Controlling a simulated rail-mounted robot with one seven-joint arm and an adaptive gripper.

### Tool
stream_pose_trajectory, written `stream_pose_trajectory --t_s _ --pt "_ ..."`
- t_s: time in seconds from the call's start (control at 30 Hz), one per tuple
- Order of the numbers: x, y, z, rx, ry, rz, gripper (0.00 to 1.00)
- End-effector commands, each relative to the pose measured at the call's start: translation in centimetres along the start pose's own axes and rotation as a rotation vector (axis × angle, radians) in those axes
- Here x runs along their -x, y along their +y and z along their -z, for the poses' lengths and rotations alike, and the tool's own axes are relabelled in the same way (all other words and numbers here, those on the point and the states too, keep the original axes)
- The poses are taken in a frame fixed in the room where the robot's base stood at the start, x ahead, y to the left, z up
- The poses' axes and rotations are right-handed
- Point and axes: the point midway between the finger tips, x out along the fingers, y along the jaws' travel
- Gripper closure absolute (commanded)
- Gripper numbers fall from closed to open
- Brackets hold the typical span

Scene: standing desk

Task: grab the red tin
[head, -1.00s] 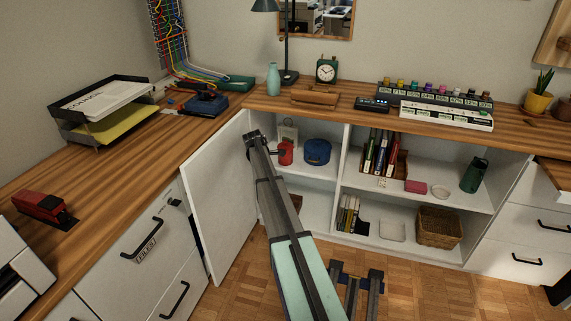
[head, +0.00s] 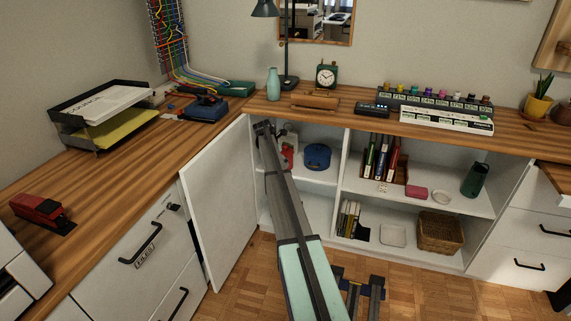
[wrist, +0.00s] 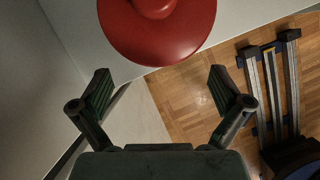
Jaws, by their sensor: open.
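The red tin (head: 288,157) stands on the upper shelf of the open white cabinet, partly hidden behind my arm in the head view. In the wrist view the red tin (wrist: 157,40) is large, round and cut off by the top edge, with a raised knob on it. My gripper (wrist: 159,80) is open and empty, with its two fingers spread wide. The tin lies just beyond the fingertips in the picture, not visibly between them. In the head view my arm reaches into the cabinet, and its fingers cannot be made out.
A blue round pot (head: 317,156) stands right of the tin on the same shelf. The open cabinet door (head: 222,200) is close on the left of my arm. A white divider (head: 341,175) separates the neighbouring shelves with books. The wooden desktop (head: 340,111) runs above.

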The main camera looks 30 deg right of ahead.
Motion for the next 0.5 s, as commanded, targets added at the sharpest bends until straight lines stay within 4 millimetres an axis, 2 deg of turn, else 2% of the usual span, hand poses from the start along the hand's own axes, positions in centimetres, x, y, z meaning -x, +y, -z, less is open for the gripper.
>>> stream_pose_trajectory --t_s 0.27,0.5 --pt "-0.8 0.0 -1.7 -0.002 0.0 0.0 0.0" --pt "-2.1 0.1 -4.7 -0.003 0.001 0.0 0.0"
